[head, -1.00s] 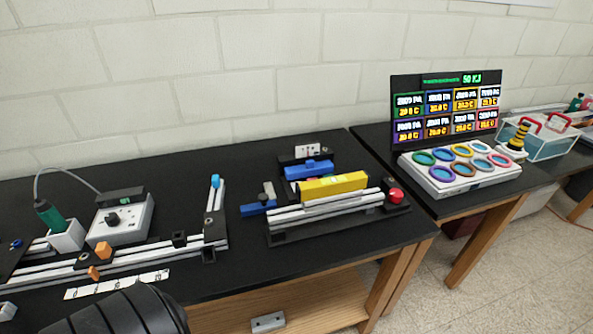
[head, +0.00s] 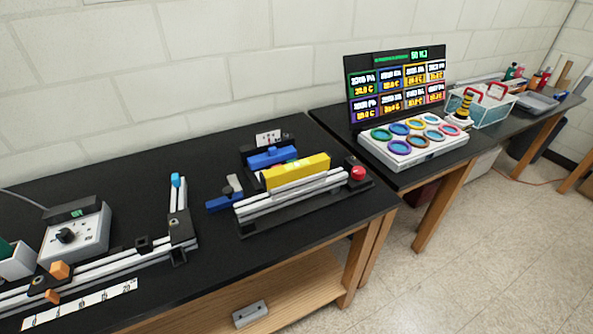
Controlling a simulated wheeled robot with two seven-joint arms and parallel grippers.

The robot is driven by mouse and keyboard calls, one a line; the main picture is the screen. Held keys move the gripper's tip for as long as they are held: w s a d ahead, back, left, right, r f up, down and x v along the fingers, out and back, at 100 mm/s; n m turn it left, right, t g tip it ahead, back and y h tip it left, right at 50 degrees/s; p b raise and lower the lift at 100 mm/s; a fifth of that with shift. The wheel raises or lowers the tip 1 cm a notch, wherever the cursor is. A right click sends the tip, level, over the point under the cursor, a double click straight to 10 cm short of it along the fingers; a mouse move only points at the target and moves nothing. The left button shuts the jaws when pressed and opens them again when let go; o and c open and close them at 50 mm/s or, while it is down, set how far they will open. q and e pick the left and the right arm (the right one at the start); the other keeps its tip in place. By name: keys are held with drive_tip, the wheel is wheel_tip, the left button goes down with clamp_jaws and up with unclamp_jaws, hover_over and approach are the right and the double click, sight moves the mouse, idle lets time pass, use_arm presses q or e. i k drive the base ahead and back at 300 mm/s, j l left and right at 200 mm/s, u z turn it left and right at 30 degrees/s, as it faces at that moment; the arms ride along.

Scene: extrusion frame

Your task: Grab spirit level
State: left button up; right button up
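The spirit level is a yellow bar (head: 298,171) with a small greenish vial on top. It lies along the silver extrusion rails (head: 290,195) of a fixture on the black table, right of the middle of the head view. A blue block (head: 270,157) sits just behind it, and a red button (head: 358,173) is at the fixture's right end. Neither of my grippers is in view.
A grey control box (head: 75,236) and an extrusion frame (head: 110,264) with a blue-topped post are on the left. A second table holds a display (head: 397,88) and a tray of coloured rings (head: 415,146). Black table (head: 225,262) is bare before the fixture.

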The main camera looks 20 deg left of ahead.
sight(278, 176)
drive_tip(key=k+j+z, duration=0.1)
drive_tip(key=j+z, duration=0.25)
drive_tip(key=k+j+z, duration=0.1)
drive_tip(key=z, duration=0.25)
drive_tip(key=k+j+z, duration=0.15)
drive_tip(key=j+z, duration=0.2)
